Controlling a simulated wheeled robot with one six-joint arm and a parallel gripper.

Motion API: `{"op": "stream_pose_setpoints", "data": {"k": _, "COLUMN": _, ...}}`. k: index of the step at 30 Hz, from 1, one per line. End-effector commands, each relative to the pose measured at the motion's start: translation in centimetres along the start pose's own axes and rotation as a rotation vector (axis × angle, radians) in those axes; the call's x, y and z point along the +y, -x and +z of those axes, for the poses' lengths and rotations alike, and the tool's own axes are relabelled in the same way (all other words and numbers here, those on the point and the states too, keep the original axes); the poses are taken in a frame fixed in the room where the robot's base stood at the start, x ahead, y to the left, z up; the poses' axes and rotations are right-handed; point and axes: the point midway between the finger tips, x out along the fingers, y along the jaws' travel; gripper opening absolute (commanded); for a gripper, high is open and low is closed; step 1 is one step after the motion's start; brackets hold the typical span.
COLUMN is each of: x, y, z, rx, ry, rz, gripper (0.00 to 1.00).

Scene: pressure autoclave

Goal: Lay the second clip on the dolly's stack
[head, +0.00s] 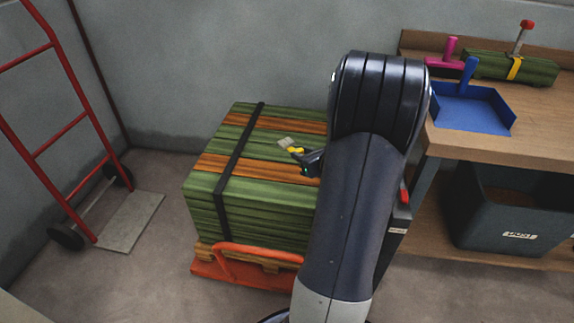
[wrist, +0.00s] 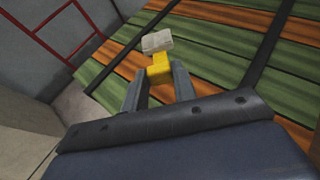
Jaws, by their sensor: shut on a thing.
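My gripper (head: 300,154) is shut on a small clip with a yellow part (wrist: 159,70) between the fingertips. A pale grey-white flat piece (wrist: 157,41) shows just beyond the yellow part and seems to belong to it. It also shows in the head view (head: 286,142). The clip is over the top of the stack of green and orange boards (head: 245,148); I cannot tell whether it touches. The stack sits on a wooden pallet on the orange dolly (head: 212,271). A black strap (head: 239,150) crosses the stack; a second dark strap (wrist: 268,45) shows in the wrist view. My arm hides the stack's right side.
A red hand truck (head: 62,135) stands at the left wall. At right, a wooden workbench (head: 540,115) holds a blue tray (head: 470,112), a magenta-handled item (head: 450,52) and a green bundle (head: 500,65). A dark bin (head: 500,215) is below it.

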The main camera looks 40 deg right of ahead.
Motion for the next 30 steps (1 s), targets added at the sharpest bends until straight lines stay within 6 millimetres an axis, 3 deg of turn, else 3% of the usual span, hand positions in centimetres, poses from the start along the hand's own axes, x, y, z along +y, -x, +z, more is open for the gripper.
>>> {"op": "stream_pose_setpoints", "data": {"k": 1, "x": -0.1, "y": -0.5, "z": -1.4, "rx": 0.003, "ry": -0.005, "rz": 0.0, "gripper": 0.01}}
{"op": "stream_pose_setpoints", "data": {"k": 6, "x": 0.0, "y": -1.7, "z": -4.3, "rx": 0.003, "ry": -0.005, "rz": 0.001, "gripper": 0.01}}
{"op": "stream_pose_setpoints", "data": {"k": 14, "x": 0.0, "y": -2.5, "z": -6.2, "rx": 0.002, "ry": -0.002, "rz": 0.001, "gripper": 0.01}}
{"op": "stream_pose_setpoints", "data": {"k": 19, "x": 0.0, "y": -3.5, "z": -8.6, "rx": 0.003, "ry": -0.004, "rz": 0.001, "gripper": 0.01}}
{"op": "stream_pose_setpoints", "data": {"k": 30, "x": 0.0, "y": -3.7, "z": -9.1, "rx": 0.001, "ry": -0.001, "rz": 0.0, "gripper": 0.01}}
